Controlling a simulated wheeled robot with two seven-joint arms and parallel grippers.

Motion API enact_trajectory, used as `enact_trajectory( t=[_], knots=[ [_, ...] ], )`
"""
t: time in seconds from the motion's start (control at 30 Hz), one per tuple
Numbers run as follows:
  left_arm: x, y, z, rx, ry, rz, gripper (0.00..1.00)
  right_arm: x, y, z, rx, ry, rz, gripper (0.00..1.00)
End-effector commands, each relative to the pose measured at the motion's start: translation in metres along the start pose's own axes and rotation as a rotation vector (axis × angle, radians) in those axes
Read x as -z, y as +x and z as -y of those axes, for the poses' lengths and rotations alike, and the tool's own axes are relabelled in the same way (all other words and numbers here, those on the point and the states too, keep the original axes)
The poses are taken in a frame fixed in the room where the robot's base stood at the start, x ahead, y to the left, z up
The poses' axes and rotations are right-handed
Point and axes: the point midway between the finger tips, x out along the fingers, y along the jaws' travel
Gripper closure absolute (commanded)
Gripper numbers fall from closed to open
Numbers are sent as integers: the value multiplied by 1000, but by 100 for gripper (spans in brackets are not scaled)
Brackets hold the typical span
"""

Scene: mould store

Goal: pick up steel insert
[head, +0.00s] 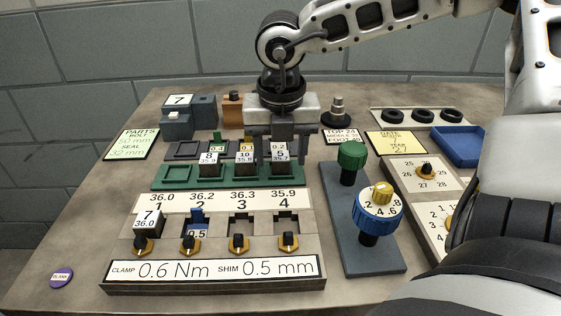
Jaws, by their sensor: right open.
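Steel inserts with white number labels stand in the green tray (215,184): the insert marked 8 (209,167), the insert marked 10 (244,168) and the insert marked 5 (281,168) at its right end. Another steel insert marked 7 (147,223) sits in slot 1 of the numbered fixture. My right gripper (282,151) points down over the right end of the green tray. Its open fingers appear either side of the insert marked 5; I cannot tell how deep they reach. My left gripper is not in view.
The numbered fixture (290,215) holds a blue piece (197,222) in slot 2; slots 3 and 4 look empty. A grey plate with a green knob (352,154) and a blue dial (377,211) stands close right of the tray. A blue tray (458,147) is farther right.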

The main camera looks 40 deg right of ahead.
Motion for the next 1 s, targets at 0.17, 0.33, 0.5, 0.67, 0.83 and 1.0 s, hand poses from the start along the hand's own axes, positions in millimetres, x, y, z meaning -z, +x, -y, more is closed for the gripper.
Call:
enact_trajectory(
  t=[0.17, 0.33, 0.5, 0.67, 0.83, 1.0],
  knots=[
    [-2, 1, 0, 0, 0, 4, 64, 0, 4, 0, -2, 1, 0, 45],
    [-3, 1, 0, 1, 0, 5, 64, 0, 4, 0, -1, 1, 0, 65],
    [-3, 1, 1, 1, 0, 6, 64, 0, 3, 0, -1, 1, 1, 100],
    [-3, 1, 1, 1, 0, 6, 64, 0, 3, 0, -2, 0, 2, 100],
    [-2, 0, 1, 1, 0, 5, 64, -3, -7, -1, -3, 0, 6, 100],
    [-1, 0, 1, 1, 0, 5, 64, -7, -40, -1, -5, 2, 8, 100]
  ],
)
